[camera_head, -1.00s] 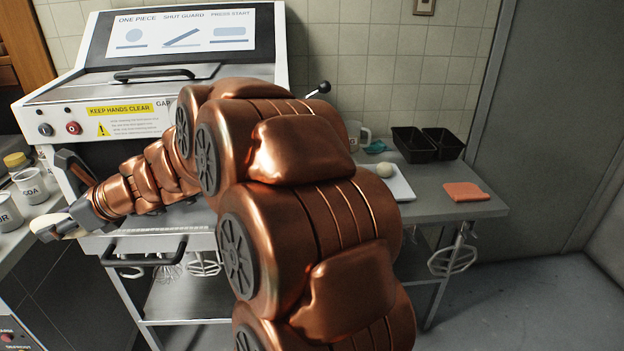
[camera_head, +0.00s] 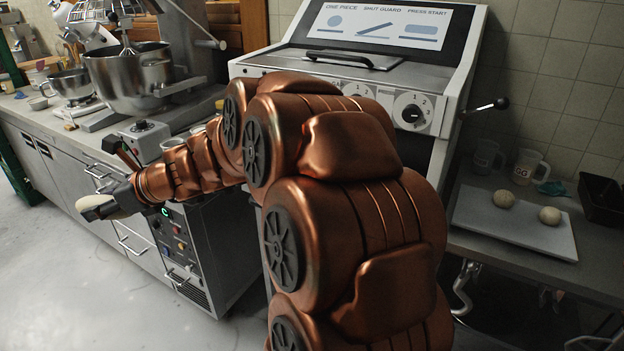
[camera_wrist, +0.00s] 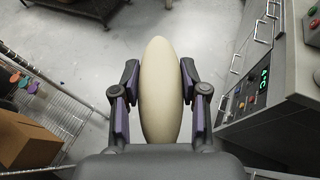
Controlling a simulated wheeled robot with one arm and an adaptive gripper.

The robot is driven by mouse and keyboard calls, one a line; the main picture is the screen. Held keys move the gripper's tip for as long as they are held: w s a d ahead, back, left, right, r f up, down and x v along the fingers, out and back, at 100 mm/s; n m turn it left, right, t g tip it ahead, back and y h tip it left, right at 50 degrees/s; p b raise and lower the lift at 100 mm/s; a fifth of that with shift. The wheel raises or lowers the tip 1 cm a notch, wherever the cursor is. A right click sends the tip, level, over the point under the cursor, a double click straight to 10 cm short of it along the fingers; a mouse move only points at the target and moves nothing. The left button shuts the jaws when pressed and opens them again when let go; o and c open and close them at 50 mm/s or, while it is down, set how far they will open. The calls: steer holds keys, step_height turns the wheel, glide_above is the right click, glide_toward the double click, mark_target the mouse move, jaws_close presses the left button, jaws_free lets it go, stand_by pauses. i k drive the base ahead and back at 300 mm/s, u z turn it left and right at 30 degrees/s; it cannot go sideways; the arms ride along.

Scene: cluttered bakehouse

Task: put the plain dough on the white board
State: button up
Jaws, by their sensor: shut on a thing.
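My gripper (camera_wrist: 160,92) is shut on a smooth, pale, elongated piece of dough (camera_wrist: 161,75), one finger on each side in the wrist view. No marks or toppings show on the dough. The white board (camera_head: 480,222) lies on the steel table at the right, far from my gripper. Two pale round dough balls (camera_head: 504,199) (camera_head: 549,215) sit apart on it.
A large machine (camera_head: 350,75) with dials stands between my gripper and the board. A mixer bowl (camera_head: 130,78) is on the left counter. The wrist view shows a cardboard box (camera_wrist: 25,140) and wire rack.

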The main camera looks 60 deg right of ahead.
mark_target(489, 220)
steer(key=k, duration=1.1)
steer(key=z, duration=1.8)
steer(key=i, duration=0.2)
steer(key=u, duration=0.2)
